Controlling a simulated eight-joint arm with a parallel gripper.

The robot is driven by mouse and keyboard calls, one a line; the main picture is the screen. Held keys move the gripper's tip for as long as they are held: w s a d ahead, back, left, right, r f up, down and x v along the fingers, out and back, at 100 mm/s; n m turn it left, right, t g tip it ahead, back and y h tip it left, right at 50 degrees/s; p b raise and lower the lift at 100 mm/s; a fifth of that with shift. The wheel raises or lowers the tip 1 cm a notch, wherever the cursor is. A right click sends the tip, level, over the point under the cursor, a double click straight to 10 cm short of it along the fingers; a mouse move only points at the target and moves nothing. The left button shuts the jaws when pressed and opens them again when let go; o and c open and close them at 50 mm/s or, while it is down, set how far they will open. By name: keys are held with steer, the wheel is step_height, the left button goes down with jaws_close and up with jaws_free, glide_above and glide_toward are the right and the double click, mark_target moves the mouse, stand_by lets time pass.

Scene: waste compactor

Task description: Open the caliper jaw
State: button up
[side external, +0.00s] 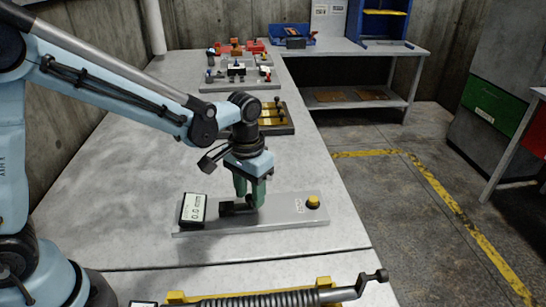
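The caliper (226,209) is a dark piece on a grey metal plate (275,217) on the bench. A white display (194,209) at the plate's left end appears to read 0.0 mm. A yellow round button (313,201) sits at the right end. My gripper (250,202) points down over the middle of the plate, with its green fingers at the right part of the caliper. The fingers hide part of the jaw. I cannot tell whether they are closed on it or only beside it.
Other fixtures stand farther back, including a board with brass-coloured parts (272,118) and a board with small clamps (238,80). A long dark spring-like tool (270,299) on yellow supports lies at the front. The bench (130,170) is bare left of the plate.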

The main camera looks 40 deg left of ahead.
jaws_close()
steer(key=shift+w+d, duration=1.65)
steer(key=shift+w, duration=0.05)
steer(key=shift+o, duration=1.1)
jaws_free()
step_height(320, 180, up, 12)
